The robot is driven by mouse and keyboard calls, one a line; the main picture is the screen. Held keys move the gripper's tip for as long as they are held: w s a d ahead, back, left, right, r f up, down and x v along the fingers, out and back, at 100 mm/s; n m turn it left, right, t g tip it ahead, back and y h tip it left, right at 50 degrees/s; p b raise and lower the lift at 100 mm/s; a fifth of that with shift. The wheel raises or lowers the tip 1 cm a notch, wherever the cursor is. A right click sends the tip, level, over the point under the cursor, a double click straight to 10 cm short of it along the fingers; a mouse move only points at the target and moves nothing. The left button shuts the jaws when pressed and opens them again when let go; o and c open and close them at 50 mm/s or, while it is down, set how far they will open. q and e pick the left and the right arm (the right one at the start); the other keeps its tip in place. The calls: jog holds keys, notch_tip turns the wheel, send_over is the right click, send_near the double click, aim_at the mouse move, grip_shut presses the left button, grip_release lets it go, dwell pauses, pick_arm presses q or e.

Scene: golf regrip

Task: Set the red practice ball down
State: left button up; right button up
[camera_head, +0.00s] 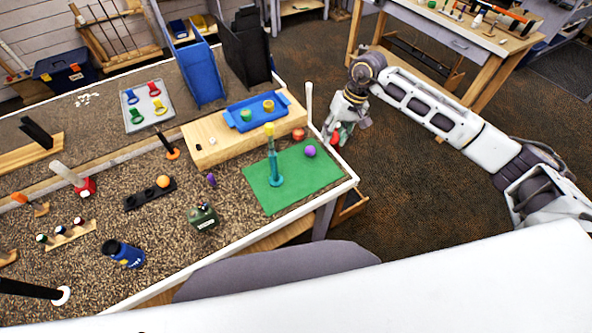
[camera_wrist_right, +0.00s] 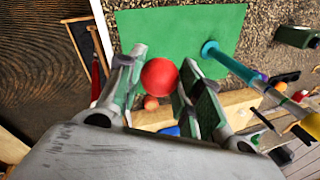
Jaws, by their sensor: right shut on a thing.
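The red practice ball (camera_wrist_right: 159,74) sits between the two fingers of my right gripper (camera_wrist_right: 162,85) in the right wrist view. In the head view my right gripper (camera_head: 338,126) is shut on it at the right edge of the table, and only a little red of the ball (camera_head: 335,138) shows. The ball is held near the right end of the wooden block (camera_head: 215,148) and the far right corner of the green mat (camera_head: 262,180). My left gripper is in neither view.
A teal stand with a yellow top (camera_head: 274,165) rises from the mat, with a purple ball (camera_head: 310,151) near it. A white upright post (camera_head: 308,103) stands just left of my gripper.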

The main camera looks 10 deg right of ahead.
jog(key=shift+f, duration=0.4)
jog(key=shift+a+f+b, duration=0.1)
jog(key=shift+f+b, duration=0.15)
jog(key=shift+b, duration=0.3)
